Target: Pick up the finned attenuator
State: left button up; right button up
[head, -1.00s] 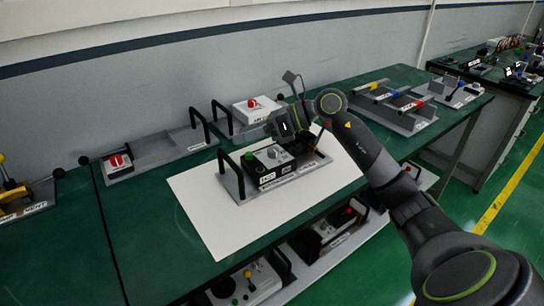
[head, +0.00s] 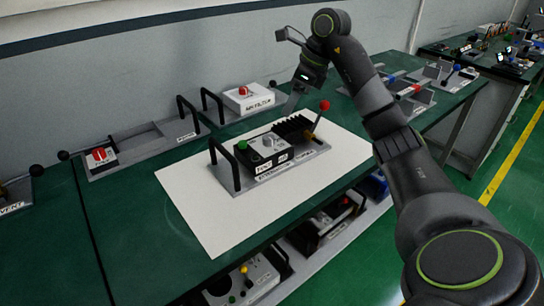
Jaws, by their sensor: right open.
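The finned attenuator is a black ribbed block (head: 293,126) on a grey handled tray (head: 310,153), beside a black-and-grey unit (head: 266,153) with a green knob. A lever with a red ball stands at its right end. My right gripper (head: 293,103) comes down from above, behind and above the fins, open and empty. Its fingers are small and partly blend into the background; I cannot tell the exact gap to the fins. My left gripper is out of view.
The tray stands on a white sheet (head: 215,222) on the green bench. Behind it are a white box with a red knob (head: 246,97) and another grey tray (head: 140,145). More devices sit on a shelf below. The white sheet's front part is clear.

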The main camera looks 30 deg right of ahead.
send_over(270, 137)
jog(key=s+d, duration=0.2)
jog(key=d, duration=0.1)
jog(key=f, duration=0.5)
jog(key=shift+a+f, duration=0.25)
jog(key=shift+f, duration=0.15)
jog(key=shift+w+a+f, duration=0.15)
jog(key=shift+a+f, duration=0.2)
jog(key=shift+f, duration=0.1)
jog(key=x, duration=0.1)
jog(key=p+x, duration=0.1)
jog(key=x, duration=0.1)
jog(key=shift+w+a+f, duration=0.1)
jog(key=shift+a+f, duration=0.1)
jog(key=shift+a, duration=0.15)
jog(key=shift+w+f, duration=0.1)
jog(key=shift+f, duration=0.25)
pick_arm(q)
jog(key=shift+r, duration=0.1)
pick_arm(e)
jog(key=shift+c, duration=0.3)
grip_shut()
jog(key=shift+r, duration=0.1)
